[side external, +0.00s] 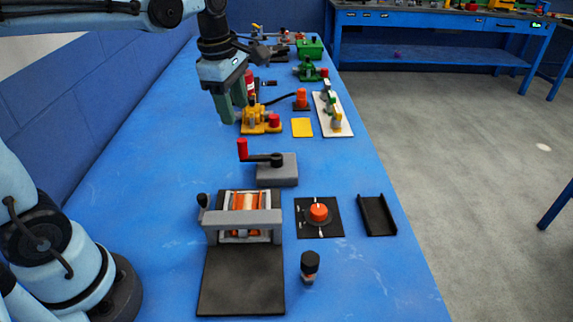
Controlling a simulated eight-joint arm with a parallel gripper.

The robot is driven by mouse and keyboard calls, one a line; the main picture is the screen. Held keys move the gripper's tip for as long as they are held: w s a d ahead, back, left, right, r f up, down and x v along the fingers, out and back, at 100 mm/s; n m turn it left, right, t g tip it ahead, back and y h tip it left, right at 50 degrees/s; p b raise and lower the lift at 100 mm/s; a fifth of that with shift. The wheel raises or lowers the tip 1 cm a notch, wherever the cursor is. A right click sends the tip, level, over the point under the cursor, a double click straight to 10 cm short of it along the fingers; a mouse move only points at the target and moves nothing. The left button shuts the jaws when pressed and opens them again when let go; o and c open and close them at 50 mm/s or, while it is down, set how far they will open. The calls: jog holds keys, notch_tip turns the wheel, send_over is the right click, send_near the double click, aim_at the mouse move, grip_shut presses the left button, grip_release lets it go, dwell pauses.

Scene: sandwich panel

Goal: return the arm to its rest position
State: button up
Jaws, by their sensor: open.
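My gripper (232,106) hangs at the end of my arm above the far half of the blue table (160,135), pointing down. Its two dark green fingers are apart, and I see nothing between them. Its fingertips show just left of a yellow device (254,120) with a red part. I cannot tell from this one view how high they are above the table. My upper arm reaches in from the top left, and my base stands at the lower left.
A roller machine (242,218), a grey block with a red-handled crank (284,173), an orange knob on a black plate (319,212) and a black tray (377,216) stand in the near half. A small black-capped piece (309,265) stands in front. The table's left strip is clear.

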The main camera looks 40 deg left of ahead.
jog(key=s+d+f+m+t, duration=0.2)
jog(key=s+m, duration=0.2)
jog(key=m, duration=0.7)
jog(key=s+d+f+m+t, duration=0.2)
jog(key=s+m+t, duration=0.1)
jog(key=m, duration=0.8)
jog(key=shift+s+d+f+m, duration=0.3)
jog(key=shift+s+f, duration=0.1)
jog(key=shift+s, duration=0.4)
